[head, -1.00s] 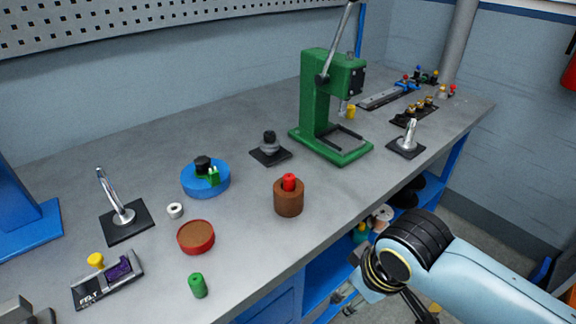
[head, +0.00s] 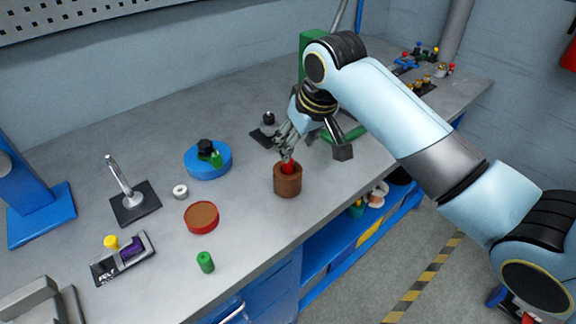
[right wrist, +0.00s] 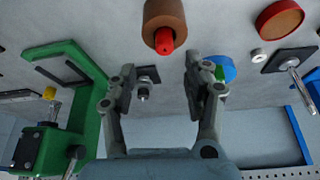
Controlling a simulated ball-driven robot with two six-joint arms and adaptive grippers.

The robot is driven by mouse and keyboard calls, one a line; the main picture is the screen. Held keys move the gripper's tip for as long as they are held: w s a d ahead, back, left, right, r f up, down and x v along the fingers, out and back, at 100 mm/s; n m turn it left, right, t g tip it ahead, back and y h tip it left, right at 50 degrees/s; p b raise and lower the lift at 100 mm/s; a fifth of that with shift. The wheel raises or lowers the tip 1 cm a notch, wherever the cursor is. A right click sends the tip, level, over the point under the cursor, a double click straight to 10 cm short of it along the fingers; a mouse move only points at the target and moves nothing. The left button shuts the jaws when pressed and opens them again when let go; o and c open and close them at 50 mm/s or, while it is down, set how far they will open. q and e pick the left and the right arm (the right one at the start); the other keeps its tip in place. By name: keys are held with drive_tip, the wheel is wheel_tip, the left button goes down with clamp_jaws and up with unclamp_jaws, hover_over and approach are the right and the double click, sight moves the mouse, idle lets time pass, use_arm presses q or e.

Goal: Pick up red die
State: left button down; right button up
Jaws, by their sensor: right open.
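The red die (head: 288,165) stands upright in a round brown holder (head: 288,184) near the front edge of the bench, its top sticking out. In the right wrist view the red die (right wrist: 164,41) points out of the brown holder (right wrist: 163,14) at the top middle. My right gripper (head: 287,146) is open and empty, just above and behind the die. In the wrist view its two fingers (right wrist: 160,66) are spread apart, with the die just beyond the tips, roughly between them. My left gripper is not in view.
A green press (right wrist: 72,100) stands behind my right arm. A small dark-based fixture (head: 266,128), a blue round stand (head: 207,160), a red-rimmed brown disc (head: 201,217) and a green cylinder (head: 205,262) are nearby. Bare bench lies between them.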

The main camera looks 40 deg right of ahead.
sight(290, 162)
drive_tip(key=shift+a+p+x, duration=0.15)
drive_tip(key=shift+p+x, duration=0.15)
drive_tip(key=shift+x, duration=1.3)
drive_tip(key=shift+a+p+x, duration=0.15)
drive_tip(key=shift+p+x, duration=0.1)
drive_tip(key=shift+x, duration=1.35)
drive_tip(key=shift+s, duration=0.2)
clamp_jaws()
